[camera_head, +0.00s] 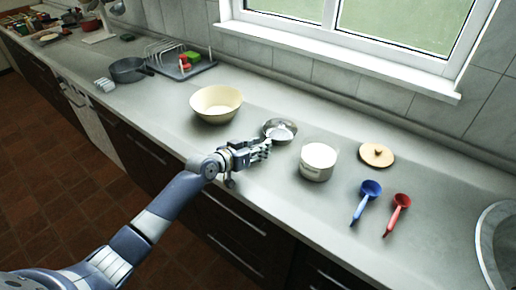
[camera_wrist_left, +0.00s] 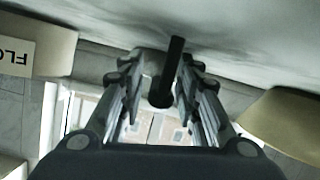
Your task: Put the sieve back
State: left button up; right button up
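The sieve (camera_head: 280,129) is a small round metal one lying on the counter, between the cream bowl (camera_head: 215,103) and the white flour canister (camera_head: 319,161). My left gripper (camera_head: 262,150) is at its near left side, low over the counter. In the left wrist view a dark handle (camera_wrist_left: 166,75), apparently the sieve's, stands between the two fingers of my left gripper (camera_wrist_left: 158,72). The fingers look apart, with a gap visible on the handle's left side; contact on the right side is unclear. My right gripper does not show.
A wooden lid (camera_head: 376,155), a blue scoop (camera_head: 366,197) and a red scoop (camera_head: 397,212) lie right of the canister. A dark pan (camera_head: 128,70) and a dish rack (camera_head: 178,60) stand farther left. The window wall bounds the counter behind. The front counter strip is clear.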

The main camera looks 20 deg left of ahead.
pick_arm(q)
jog(key=shift+r, duration=0.15)
jog(key=v, duration=1.2)
jog(key=shift+s+a, duration=0.1)
